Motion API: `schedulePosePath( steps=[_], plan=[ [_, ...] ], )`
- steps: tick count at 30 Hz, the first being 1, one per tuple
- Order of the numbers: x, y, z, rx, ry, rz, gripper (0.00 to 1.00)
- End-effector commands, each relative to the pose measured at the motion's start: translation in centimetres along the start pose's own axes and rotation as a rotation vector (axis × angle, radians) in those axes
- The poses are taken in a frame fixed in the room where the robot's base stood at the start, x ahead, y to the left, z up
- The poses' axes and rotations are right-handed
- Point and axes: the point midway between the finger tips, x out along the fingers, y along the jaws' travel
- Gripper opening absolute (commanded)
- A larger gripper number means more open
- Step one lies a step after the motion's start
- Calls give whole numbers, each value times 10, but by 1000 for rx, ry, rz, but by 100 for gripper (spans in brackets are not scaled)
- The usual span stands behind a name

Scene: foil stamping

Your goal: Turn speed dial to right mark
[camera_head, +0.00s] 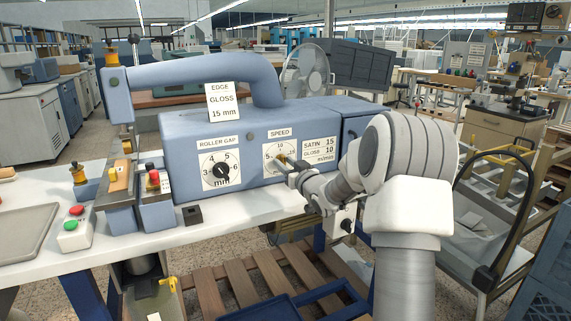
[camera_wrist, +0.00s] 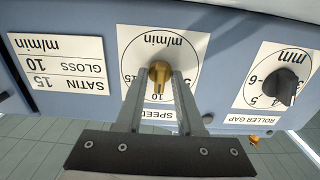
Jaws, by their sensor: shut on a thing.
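The speed dial (camera_wrist: 159,74) is a brass-coloured knob on a round white scale marked in m/min. It sits under the SPEED label (camera_head: 279,133) on the front of the blue machine (camera_head: 262,118). My gripper (camera_wrist: 160,80) reaches straight at the panel and is shut on the knob, one finger on each side. In the head view my gripper (camera_head: 284,163) covers much of the dial. In the wrist view, which is upside down, 15 and 10 show on the scale; the knob's pointer direction is not clear. A card (camera_head: 319,149) reads SATIN 15, GLOSS 10 m/min.
The black roller gap dial (camera_head: 221,170) is left of the speed dial. A card (camera_head: 223,101) reading EDGE GLOSS 15 mm stands on the machine. Red and green buttons (camera_head: 75,224) and a small black block (camera_head: 193,214) are on the white table (camera_head: 240,213).

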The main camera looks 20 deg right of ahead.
Motion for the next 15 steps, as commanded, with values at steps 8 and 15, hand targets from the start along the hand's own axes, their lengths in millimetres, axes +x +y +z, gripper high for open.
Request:
schedulePosePath(
  steps=[8, 15],
  plan=[
    [0, 0, 1, -1, -1, 0, 46],
    [-2, 0, 0, -2, -1, 0, 46]
  ],
)
